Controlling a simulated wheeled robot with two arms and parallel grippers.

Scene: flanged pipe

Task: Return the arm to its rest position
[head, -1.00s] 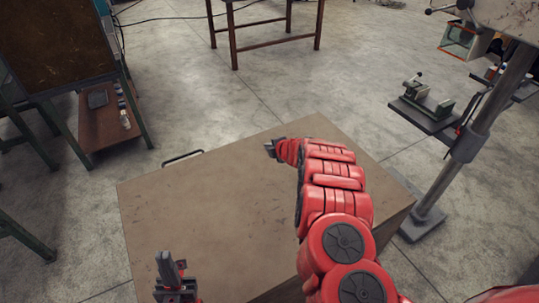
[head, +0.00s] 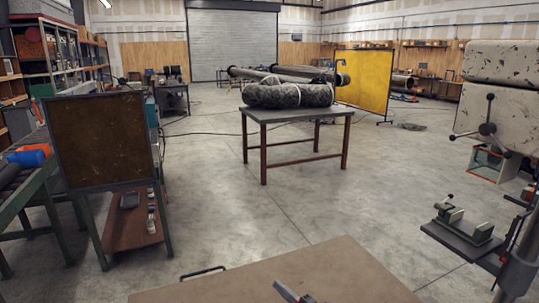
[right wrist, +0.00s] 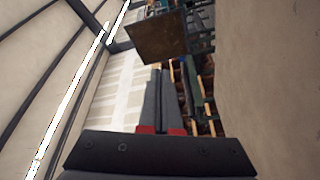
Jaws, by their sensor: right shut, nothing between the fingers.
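My right gripper (head: 285,288) shows at the bottom edge of the head view, in front of the brown top of a bench or box. Only its grey fingertips are in the picture; the rest of the arm is cut off below. In the right wrist view the two grey fingers (right wrist: 160,75) lie together with nothing between them. My left gripper is outside the head view.
The brown top (head: 345,268) is bare where it shows. A dark board (head: 100,140) is at left, a machine with a vise (head: 470,228) at right. Open floor lies between.

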